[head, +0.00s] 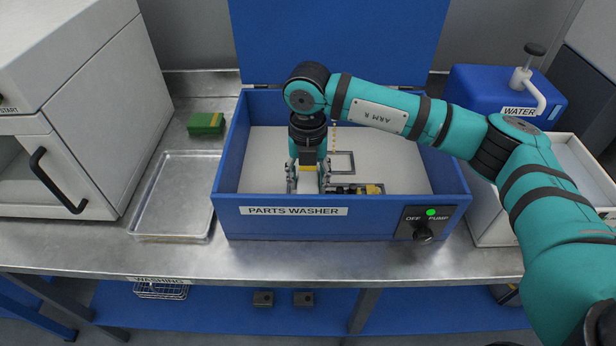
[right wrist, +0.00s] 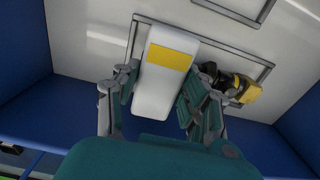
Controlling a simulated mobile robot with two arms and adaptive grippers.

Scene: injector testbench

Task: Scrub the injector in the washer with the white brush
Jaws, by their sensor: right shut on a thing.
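The blue parts washer (head: 230,211) stands open on the bench. My right gripper (head: 308,186) reaches down into it from above, left of the middle. It is shut on the white brush (right wrist: 160,85), which has a yellow band in the right wrist view. The brush shows only partly between the fingers in the head view. The injector (head: 366,189), dark with a yellow end, lies on the washer floor just right of my gripper. It also shows in the right wrist view (right wrist: 247,91), beside the right finger. Whether anything touches it is unclear. My left gripper is out of view.
The washer's front panel has a pump knob (head: 423,233) with a green light lit. A metal tray (head: 150,221) and a green-yellow sponge (head: 206,124) lie to the left. A blue water container (head: 480,92) and a white bin (head: 490,222) stand right. Washer walls surround my gripper.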

